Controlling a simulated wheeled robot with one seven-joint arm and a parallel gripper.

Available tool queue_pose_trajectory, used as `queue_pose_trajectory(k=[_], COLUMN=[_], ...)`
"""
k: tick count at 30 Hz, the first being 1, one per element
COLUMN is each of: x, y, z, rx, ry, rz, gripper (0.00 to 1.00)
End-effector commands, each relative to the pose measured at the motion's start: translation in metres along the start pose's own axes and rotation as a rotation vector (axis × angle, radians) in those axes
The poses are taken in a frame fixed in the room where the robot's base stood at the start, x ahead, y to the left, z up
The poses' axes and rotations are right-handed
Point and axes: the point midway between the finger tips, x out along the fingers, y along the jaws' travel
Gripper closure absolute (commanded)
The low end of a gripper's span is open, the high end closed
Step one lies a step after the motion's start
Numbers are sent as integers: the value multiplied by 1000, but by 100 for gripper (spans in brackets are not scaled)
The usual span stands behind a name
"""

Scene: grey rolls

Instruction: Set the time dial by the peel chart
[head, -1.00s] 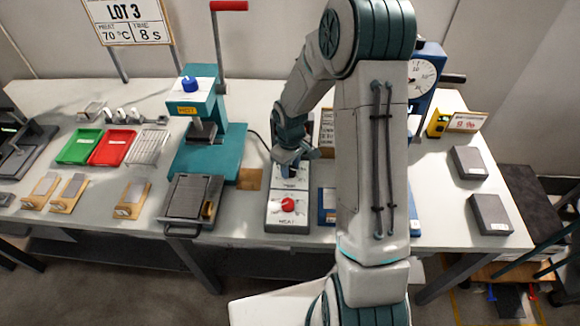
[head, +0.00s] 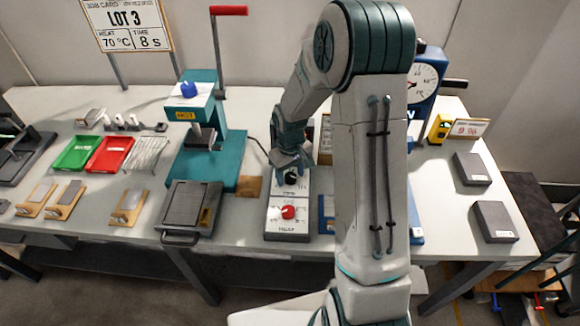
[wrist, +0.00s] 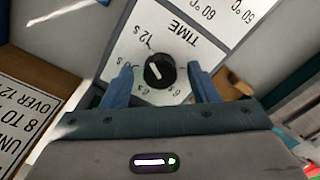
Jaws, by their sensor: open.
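The black time dial (wrist: 159,70) has a white pointer mark and sits on a white TIME panel (wrist: 125,48) with seconds marks around it. The 12 s mark reads upside down in the wrist view; I cannot tell exactly which mark the pointer meets. My gripper (wrist: 162,80) is open, with one blue finger on each side of the dial and gaps to it. In the head view the dial (head: 291,178) shows just below my gripper (head: 291,168). A printed chart (wrist: 22,115) with "8 to" and "over 12" lines is cut off at left; most of it is hidden in the head view.
The red heat knob (head: 288,212) stands in front of the time dial. A job card (head: 130,22) reads lot 3, 70 °C, 8 s. A teal press (head: 215,150) is to the left, and a blue gauge stand (head: 425,85) is behind my arm at right.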

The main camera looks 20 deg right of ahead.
Motion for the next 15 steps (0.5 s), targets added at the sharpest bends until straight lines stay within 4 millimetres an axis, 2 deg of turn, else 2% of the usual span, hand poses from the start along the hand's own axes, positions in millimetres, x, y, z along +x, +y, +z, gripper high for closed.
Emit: queue_pose_trajectory(k=[5,15], x=[-18,-93], y=[1,1], z=[-1,-1], rx=[1,0], ry=[5,6], rz=[3,3], gripper=[46,46])
